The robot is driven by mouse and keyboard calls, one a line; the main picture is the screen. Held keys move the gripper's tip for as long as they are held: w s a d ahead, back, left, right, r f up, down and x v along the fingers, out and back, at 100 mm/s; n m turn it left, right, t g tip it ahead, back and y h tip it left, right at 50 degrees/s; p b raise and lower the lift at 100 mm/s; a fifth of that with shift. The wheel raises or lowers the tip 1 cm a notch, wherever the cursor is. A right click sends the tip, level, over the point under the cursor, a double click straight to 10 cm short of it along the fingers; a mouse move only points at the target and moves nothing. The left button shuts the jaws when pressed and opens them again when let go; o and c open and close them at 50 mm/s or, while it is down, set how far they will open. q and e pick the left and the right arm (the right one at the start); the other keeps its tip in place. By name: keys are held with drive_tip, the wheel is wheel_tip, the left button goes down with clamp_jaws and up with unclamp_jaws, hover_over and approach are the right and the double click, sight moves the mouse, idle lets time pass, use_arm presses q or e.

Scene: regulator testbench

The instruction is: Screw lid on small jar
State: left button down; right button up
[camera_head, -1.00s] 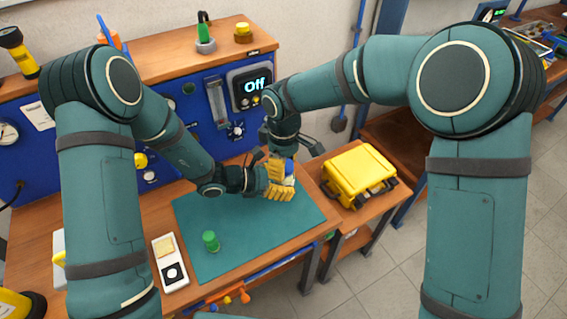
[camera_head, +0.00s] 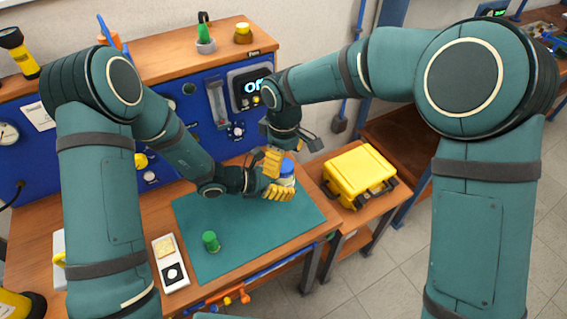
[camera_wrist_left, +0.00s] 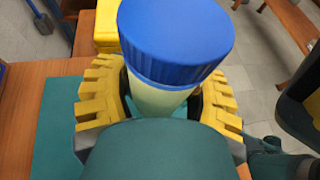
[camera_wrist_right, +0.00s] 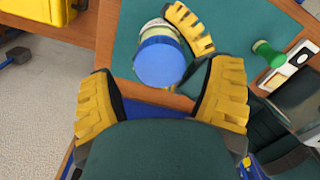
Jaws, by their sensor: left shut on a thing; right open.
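A small pale jar (camera_head: 287,181) with a blue lid (camera_head: 287,166) stands upright in my left gripper (camera_head: 279,190), above the right part of the green mat. My left gripper's yellow fingers are shut around the jar's body. In the left wrist view the blue lid (camera_wrist_left: 176,40) sits on top of the jar (camera_wrist_left: 158,98); I cannot tell how tight it is. My right gripper (camera_head: 272,161) is open, close to the lid. In the right wrist view the lid (camera_wrist_right: 159,63) shows beyond and between the spread fingers, apart from them.
A green mat (camera_head: 205,265) covers the bench. A green-capped item (camera_head: 210,241) stands on it, beside a white tray (camera_head: 170,262). A yellow case (camera_head: 358,175) sits on a side table at right. A blue panel (camera_head: 180,110) rises behind the bench.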

drive_tip(key=shift+r, duration=1.2)
drive_tip(key=o, duration=0.3)
drive_tip(key=shift+o, duration=0.2)
wheel_tip(320, 180, up, 12)
drive_tip(key=shift+w+f, duration=0.1)
